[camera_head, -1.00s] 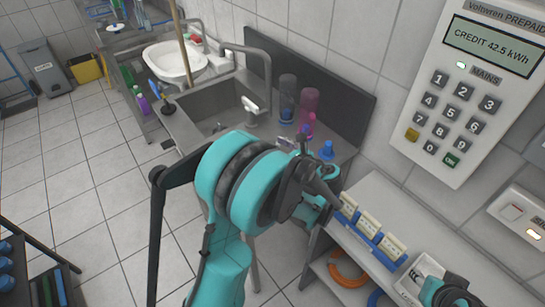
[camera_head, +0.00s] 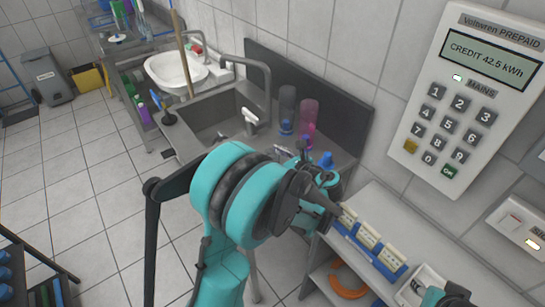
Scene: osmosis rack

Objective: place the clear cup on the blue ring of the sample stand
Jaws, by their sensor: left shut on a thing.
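My left gripper (camera_head: 292,152) is at the front edge of the sink counter, just below the two tall tubes, partly behind my own teal forearm. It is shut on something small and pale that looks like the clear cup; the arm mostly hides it. A grey see-through tube (camera_head: 287,103) with blue at its base and a pink one (camera_head: 309,115) stand on the counter. A blue piece (camera_head: 326,160) shows right of the gripper. I cannot make out the sample stand's blue ring. A teal and black part (camera_head: 447,296), seemingly of my right arm, shows at the bottom right; its fingertips cannot be made out.
The sink (camera_head: 222,118) with its tap lies left of the tubes, with a dark splashboard (camera_head: 340,105) behind. A white shelf unit (camera_head: 400,215) at right carries a blue rack (camera_head: 378,252) of pale blocks. An orange ring (camera_head: 347,283) lies on its lower shelf.

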